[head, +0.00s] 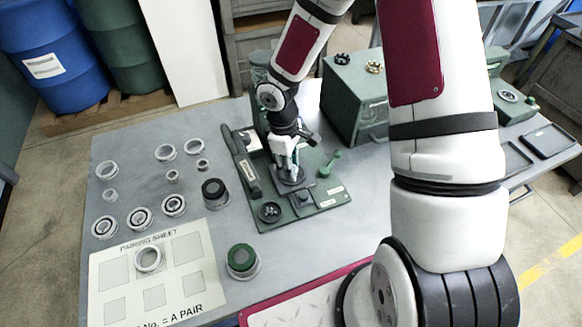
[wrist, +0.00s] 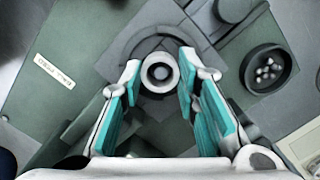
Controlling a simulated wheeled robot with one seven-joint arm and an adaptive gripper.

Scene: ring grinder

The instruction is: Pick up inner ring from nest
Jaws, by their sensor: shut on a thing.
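The inner ring (wrist: 159,73) is a small pale ring with a dark bore, seen end-on between my fingertips in the wrist view. The nest (wrist: 122,48) is the grey round seat on the green fixture around and behind it. My gripper (wrist: 160,78), with teal pads, points down over the nest and is shut on the ring. In the head view my gripper (head: 288,170) stands low over the green fixture (head: 325,200), and its fingers hide the ring. I cannot tell whether the ring still touches the nest.
A dark cup holding small balls (head: 270,212) sits on the fixture's front corner. Several loose rings (head: 140,217) stand on the table's left. The pairing sheet (head: 120,265) bears one ring (head: 148,259). A green-topped part (head: 242,258) stands in front. A green cabinet (head: 350,105) stands behind.

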